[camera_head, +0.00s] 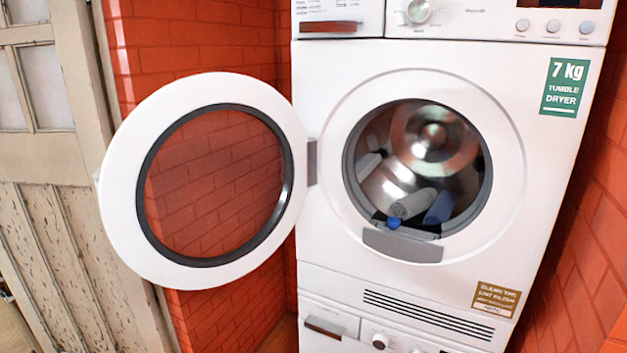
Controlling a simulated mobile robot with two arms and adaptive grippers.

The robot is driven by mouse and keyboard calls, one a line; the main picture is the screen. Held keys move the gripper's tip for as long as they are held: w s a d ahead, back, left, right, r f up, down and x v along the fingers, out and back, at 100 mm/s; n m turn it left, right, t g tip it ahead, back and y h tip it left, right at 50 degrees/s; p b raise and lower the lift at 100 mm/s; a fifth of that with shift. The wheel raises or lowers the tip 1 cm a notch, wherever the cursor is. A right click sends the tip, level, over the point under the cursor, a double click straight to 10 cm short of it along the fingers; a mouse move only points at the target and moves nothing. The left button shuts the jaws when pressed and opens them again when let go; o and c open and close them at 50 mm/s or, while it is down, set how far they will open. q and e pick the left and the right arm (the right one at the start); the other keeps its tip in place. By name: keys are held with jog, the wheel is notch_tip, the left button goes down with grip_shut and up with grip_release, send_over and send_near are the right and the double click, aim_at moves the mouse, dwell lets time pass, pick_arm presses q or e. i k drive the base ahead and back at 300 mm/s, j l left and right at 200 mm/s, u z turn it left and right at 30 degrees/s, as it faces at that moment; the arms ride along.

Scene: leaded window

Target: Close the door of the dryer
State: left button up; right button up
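The white tumble dryer (340,230) stands in front of me, with a green "7 kg tumble dryer" label at its upper right. Its round door (125,215) is swung wide open to the left, held by a grey hinge (312,162) on the left of the opening. The door's dark-rimmed glass shows the brick wall behind it. The open drum (435,145) holds several rolled cloths (410,204), grey and blue. A small blue item (394,223) lies at the opening's lower edge. Neither of my grippers shows in this view.
A red brick wall (200,45) stands behind the door, and another (590,230) runs along the right. A worn whitish wooden door (40,160) is at the far left. Below the dryer is another white appliance (345,335). The space in front of the drum opening looks clear.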

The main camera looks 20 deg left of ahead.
aim_at(120, 182)
jog(key=j+z, duration=1.3)
jog(key=j, duration=0.1)
